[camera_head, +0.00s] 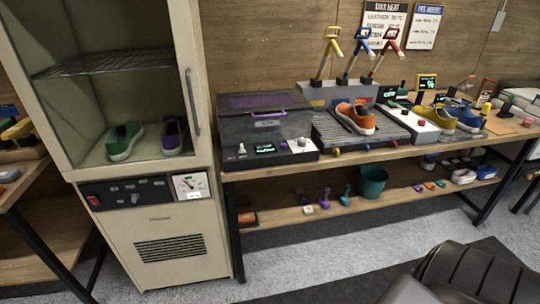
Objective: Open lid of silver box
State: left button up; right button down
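The silver box (243,128) stands at the left end of the workbench, beside the tall cabinet. It is dark grey-silver, with a purple handle (267,117) on its front and a purple strip on its top. Its lid (255,102) appears shut. A front panel below holds a lit display (265,148), a switch and a knob. Neither of my grippers shows in this view.
A tall cream cabinet (180,245) holding shoes stands left of the box. An orange sneaker (356,118) sits on a roller stand to the right. Coloured levers (327,55) rise behind it. A teal bucket (372,182) is on the lower shelf. Grey floor lies in front.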

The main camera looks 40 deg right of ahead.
aim_at(269, 100)
jog(key=u, duration=0.05)
jog(key=k, duration=0.6)
jog(key=z, duration=0.5)
jog(key=i, duration=0.35)
jog(key=z, duration=1.2)
jog(key=i, duration=0.85)
jog(key=z, duration=0.45)
